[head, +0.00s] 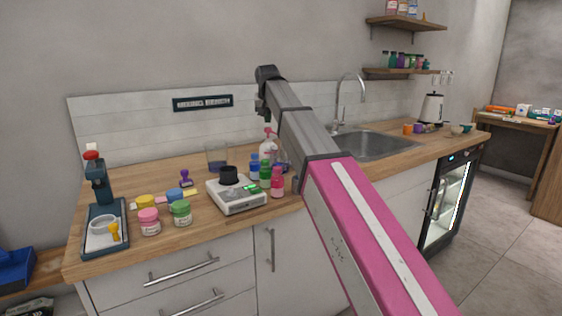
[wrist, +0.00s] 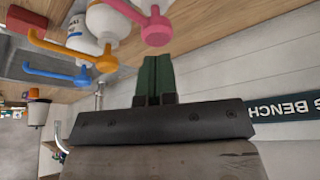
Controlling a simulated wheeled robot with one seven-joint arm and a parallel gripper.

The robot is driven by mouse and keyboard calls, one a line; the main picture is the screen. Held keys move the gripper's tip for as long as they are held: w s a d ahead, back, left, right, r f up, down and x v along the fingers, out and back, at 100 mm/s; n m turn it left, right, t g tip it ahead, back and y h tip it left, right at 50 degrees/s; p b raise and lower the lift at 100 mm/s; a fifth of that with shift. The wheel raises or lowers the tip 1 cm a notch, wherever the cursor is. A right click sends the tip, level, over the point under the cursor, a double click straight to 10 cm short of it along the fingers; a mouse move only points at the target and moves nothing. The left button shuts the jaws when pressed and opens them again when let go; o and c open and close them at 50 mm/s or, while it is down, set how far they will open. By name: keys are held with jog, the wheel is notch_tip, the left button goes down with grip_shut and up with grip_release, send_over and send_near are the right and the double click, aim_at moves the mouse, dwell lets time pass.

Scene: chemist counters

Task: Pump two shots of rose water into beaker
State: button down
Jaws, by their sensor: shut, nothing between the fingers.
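A pump bottle with a pink pump head (head: 268,133) stands at the back of the counter, below my gripper (head: 261,112). In the wrist view, which is upside down, the pink pump head (wrist: 155,30) lies just beyond the fingertips. My gripper (wrist: 157,60) is shut and empty, and its dark green fingers show a gap to the pump. Bottles with a blue pump (wrist: 75,50) and an orange pump (wrist: 88,76) stand beside it. No label is readable, so I cannot confirm which is rose water.
A white scale (head: 237,196) with a black piece on top is in front of the beaker. Small blue, green and pink bottles (head: 277,184) stand right of it. Jars (head: 181,213) and a tray (head: 106,245) fill the left. The sink (head: 375,145) is at right.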

jog(key=shift+f, duration=0.45)
dwell(0.5)
jog(key=shift+f, duration=1.1)
jog(key=shift+r, duration=1.55)
jog(key=shift+f, duration=0.25)
jog(key=shift+f, duration=1.3)
jog(key=shift+r, duration=1.55)
